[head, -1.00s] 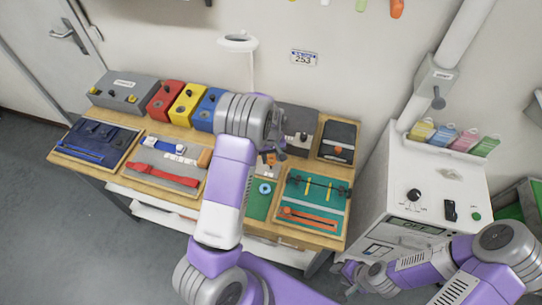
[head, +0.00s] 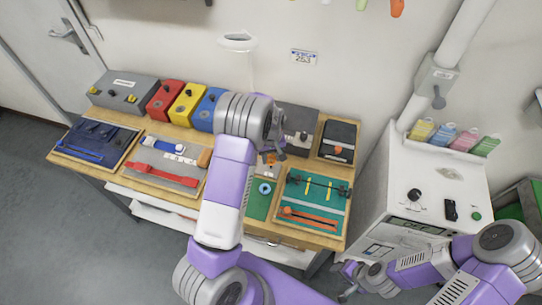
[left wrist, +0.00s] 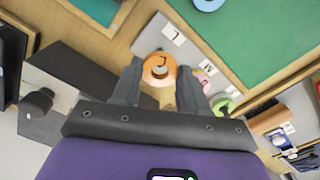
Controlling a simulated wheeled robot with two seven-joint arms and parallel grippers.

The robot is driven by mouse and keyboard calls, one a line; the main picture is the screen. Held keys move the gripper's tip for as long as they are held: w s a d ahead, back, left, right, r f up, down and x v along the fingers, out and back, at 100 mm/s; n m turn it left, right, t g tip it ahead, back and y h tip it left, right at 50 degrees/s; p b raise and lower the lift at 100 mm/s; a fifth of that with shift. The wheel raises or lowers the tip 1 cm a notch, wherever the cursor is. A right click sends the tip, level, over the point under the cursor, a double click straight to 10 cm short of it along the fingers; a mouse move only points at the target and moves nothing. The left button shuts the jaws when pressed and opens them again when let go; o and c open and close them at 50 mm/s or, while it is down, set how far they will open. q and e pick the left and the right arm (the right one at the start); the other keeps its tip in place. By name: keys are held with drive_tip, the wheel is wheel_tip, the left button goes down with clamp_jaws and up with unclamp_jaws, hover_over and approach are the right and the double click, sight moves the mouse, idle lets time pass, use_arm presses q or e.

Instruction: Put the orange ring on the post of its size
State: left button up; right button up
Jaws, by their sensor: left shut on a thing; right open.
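The orange ring (left wrist: 160,70) is held between the two fingers of my left gripper (left wrist: 164,82), seen from above in the left wrist view. In the head view my left gripper (head: 272,158) is over the table, with a bit of orange at its fingers. A board with labels L (left wrist: 170,31) and M (left wrist: 207,69) lies below. A pink ring (left wrist: 203,80) and a green ring (left wrist: 221,105) sit beside the right finger. Whether a post stands under the orange ring is hidden. My right gripper (head: 348,282) is open and empty at the lower right.
A blue ring (head: 264,188) lies on a green mat (head: 257,205) in front of the gripper. A teal tray (head: 318,195) with tools is to the right. A grey box (head: 300,123) stands behind, close to my left gripper. A white cabinet (head: 440,190) stands right of the table.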

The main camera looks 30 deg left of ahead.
use_arm(q)
drive_tip(key=shift+f+b, duration=0.5)
drive_tip(key=shift+f, duration=0.2)
idle(0.3)
drive_tip(key=o, duration=1.5)
drive_tip(key=shift+r, duration=0.1)
drive_tip(key=shift+r+p, duration=2.5)
drive_tip(key=shift+r, duration=1)
drive_tip(key=shift+s+f, duration=0.1)
